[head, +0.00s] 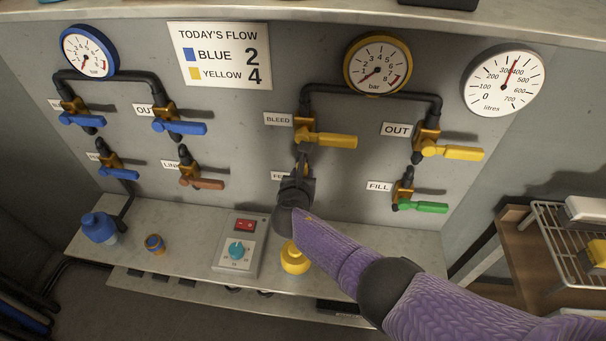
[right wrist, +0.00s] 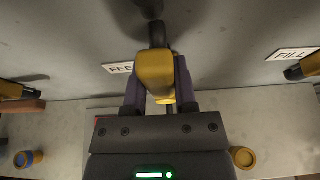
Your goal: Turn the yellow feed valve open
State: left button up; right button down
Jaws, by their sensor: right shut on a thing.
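The yellow feed valve (right wrist: 156,72) shows in the right wrist view, below a black pipe and beside the "FEE…" label. Its yellow handle points toward the camera, between the two fingers. In the head view my right gripper (head: 302,172) reaches up to the feed valve and hides nearly all of it. In the right wrist view my right gripper (right wrist: 158,100) is shut on the yellow handle, one finger on each side. How far the handle is turned cannot be told. My left gripper is not in view.
The yellow bleed valve (head: 328,139) sits just above, with the yellow out valve (head: 455,152) and green fill valve (head: 420,206) to the right. A yellow-rimmed gauge (head: 377,63) hangs above. A switch box (head: 240,246) and yellow container (head: 294,260) stand on the ledge below.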

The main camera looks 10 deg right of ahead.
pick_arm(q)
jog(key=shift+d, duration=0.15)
pick_arm(e)
jog(key=shift+c, duration=2)
grip_release()
pick_arm(q)
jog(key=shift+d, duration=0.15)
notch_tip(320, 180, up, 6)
jog(key=p, duration=0.6)
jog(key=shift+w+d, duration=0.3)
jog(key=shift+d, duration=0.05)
pick_arm(e)
jog(key=v, duration=0.9)
jog(key=shift+s+a+r, duration=0.15)
jog(key=shift+s+a, duration=0.05)
jog(key=shift+s, duration=0.1)
